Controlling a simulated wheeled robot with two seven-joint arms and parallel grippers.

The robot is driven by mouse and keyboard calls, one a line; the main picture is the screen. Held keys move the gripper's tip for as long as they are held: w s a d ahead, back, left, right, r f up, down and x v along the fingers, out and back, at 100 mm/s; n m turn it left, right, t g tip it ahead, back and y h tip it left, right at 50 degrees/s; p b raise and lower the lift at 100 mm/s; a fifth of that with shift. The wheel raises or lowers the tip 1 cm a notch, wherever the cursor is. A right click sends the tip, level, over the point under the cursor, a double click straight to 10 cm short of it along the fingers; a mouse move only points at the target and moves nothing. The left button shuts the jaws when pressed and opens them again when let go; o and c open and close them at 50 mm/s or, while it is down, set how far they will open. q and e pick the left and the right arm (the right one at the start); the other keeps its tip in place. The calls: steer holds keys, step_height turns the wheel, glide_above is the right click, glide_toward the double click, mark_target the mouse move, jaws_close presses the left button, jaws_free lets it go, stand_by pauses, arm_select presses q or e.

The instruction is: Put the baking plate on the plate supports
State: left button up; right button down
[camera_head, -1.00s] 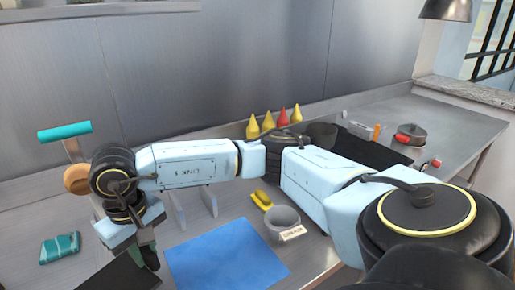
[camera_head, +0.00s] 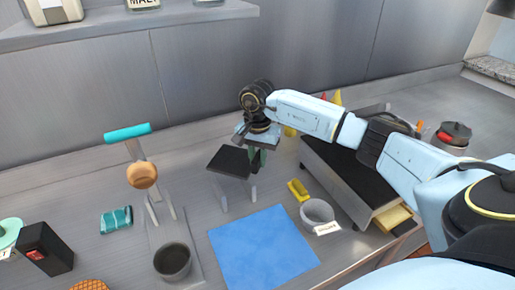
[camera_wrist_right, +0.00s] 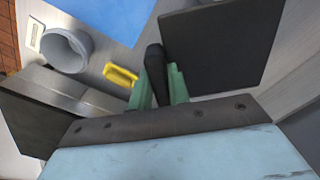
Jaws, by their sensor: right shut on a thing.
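The baking plate (camera_head: 229,162) is a flat, dark square with a black handle. My right gripper (camera_head: 257,158) is shut on this handle, and the plate extends to its left in the head view. In the right wrist view, the green fingers (camera_wrist_right: 160,88) are on either side of the handle, with the dark plate (camera_wrist_right: 218,45) beyond. Two thin grey upright plate supports (camera_head: 252,192) stand on the counter just below the plate and gripper. The plate appears raised above them; I cannot tell whether it touches. My left gripper is out of view.
A blue mat (camera_head: 262,248) lies in front of the supports. A teal-handled stand (camera_head: 127,132), a teal cloth (camera_head: 116,220) and a dark pot (camera_head: 172,260) are left.

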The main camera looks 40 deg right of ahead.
steer(key=shift+f+b, duration=0.35)
steer(key=shift+f, duration=0.1)
step_height(320, 180, down, 4)
steer(key=shift+r+b, duration=0.1)
steer(key=shift+b, duration=1.1)
steer(key=shift+f+b, duration=0.55)
steer(key=shift+f, duration=0.2)
steer(key=shift+f+b, duration=0.35)
steer(key=shift+f, duration=0.05)
steer(key=c, duration=1.3)
jaws_free()
steer(key=shift+o, duration=0.2)
steer(key=shift+r, duration=0.15)
steer(key=shift+r+p, duration=0.8)
steer(key=shift+r, duration=0.6)
